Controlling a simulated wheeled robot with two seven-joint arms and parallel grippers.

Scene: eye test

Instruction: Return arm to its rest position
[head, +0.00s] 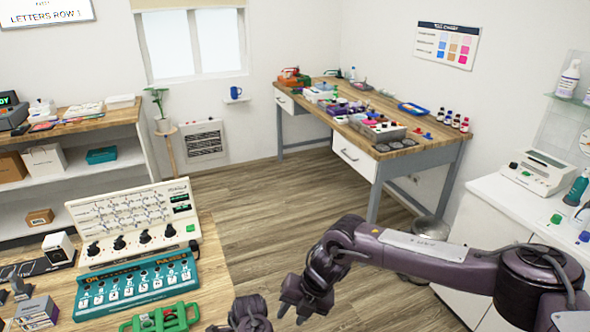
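My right arm comes in from the right, dark purple, and bends down at the wrist. My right gripper (292,313) hangs over the wood floor to the right of the near table (215,255). Its two fingers point down and look apart, with nothing seen between them. Part of my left gripper (249,314) shows at the bottom edge, close to the right one. Its fingertips are not clear, so its state cannot be told.
A panel with knobs (135,222), a teal switch box (136,284) and a green-handled object (160,318) stand on the near table. A workbench (408,163) stands at the back, a white cabinet (505,207) at the right. A bin stands behind my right arm. The middle floor (270,220) is clear.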

